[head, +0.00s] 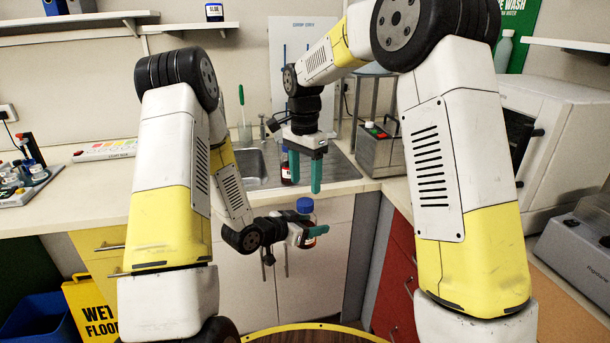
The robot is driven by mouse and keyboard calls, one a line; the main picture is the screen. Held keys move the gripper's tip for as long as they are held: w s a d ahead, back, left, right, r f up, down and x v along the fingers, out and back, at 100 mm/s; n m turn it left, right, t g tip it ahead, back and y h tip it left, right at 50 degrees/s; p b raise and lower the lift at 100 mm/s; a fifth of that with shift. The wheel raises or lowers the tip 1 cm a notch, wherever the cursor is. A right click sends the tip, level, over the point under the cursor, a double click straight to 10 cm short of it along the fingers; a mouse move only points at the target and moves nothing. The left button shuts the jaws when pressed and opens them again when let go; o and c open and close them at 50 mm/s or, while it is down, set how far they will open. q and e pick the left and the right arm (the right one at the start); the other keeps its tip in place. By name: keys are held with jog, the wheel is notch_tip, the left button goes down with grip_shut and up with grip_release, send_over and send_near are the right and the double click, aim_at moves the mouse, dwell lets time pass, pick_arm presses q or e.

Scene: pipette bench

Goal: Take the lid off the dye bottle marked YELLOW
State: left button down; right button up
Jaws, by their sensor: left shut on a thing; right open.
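My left gripper (314,236) is low in the middle of the head view, in front of the cabinet doors. It is shut on a small bottle with a blue lid (305,206). The bottle is roughly upright, clear of the bench, with its lid on. The gripper hides most of its body, and I cannot read its marking. My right gripper (304,174) is above and slightly behind, pointing down. Its two teal fingers are apart with nothing between them. Another small dark bottle (286,168) stands on the bench by the sink, partly hidden behind the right gripper.
A sink (252,165) is set in the bench behind my grippers. A grey metal box (380,152) with coloured buttons stands to its right. A rack of small items (25,180) is at the far left. A bottle (214,12) stands on the upper shelf.

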aim_at(305, 202)
jog(key=shift+r+m, duration=0.45)
jog(key=shift+m, duration=0.15)
jog(key=shift+f, duration=3.9)
grip_shut()
jog(key=n, duration=0.6)
jog(key=shift+n, duration=0.4)
